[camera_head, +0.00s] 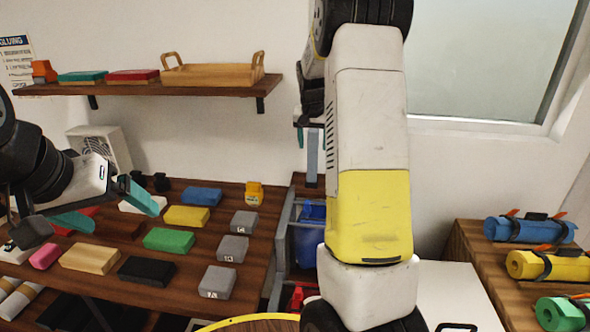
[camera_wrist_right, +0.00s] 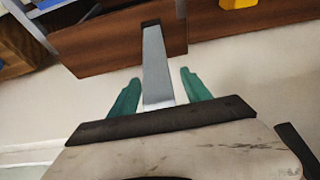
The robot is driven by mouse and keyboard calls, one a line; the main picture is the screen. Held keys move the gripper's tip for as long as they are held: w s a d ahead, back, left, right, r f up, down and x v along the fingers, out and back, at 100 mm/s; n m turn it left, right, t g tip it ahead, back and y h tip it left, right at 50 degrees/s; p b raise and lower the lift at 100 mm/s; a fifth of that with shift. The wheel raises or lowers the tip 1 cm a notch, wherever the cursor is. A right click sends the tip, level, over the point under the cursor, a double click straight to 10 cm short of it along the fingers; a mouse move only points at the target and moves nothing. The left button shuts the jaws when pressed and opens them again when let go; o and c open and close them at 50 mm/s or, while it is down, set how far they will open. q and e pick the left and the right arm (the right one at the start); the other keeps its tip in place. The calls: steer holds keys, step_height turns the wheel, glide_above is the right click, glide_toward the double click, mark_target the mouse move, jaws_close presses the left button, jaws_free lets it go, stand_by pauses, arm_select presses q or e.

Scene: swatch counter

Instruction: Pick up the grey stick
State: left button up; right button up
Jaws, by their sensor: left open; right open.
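The grey stick (camera_head: 312,155) shows in the head view as a narrow upright bar below my right gripper, with a dark lower end. In the right wrist view the grey stick (camera_wrist_right: 157,65) runs between the two teal fingers of my right gripper (camera_wrist_right: 160,78), with a visible gap on each side. My right gripper is open; my right arm partly hides it in the head view. My left gripper (camera_head: 122,214) is open at the left, above the block display, with no object visible between its fingers.
A sloped wooden display (camera_head: 205,260) holds several coloured blocks. A wall shelf (camera_head: 190,89) carries a wooden tray (camera_head: 212,75) and boxes. A blue bin (camera_head: 308,240) stands beside the display. Rolled mats (camera_head: 530,230) lie on a wooden counter at the right. My right arm hides the middle.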

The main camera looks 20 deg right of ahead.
steer(key=shift+w+d+f, duration=0.15)
steer(key=shift+w+f, duration=0.05)
steer(key=shift+f, duration=0.35)
jaws_close()
stand_by(1.0)
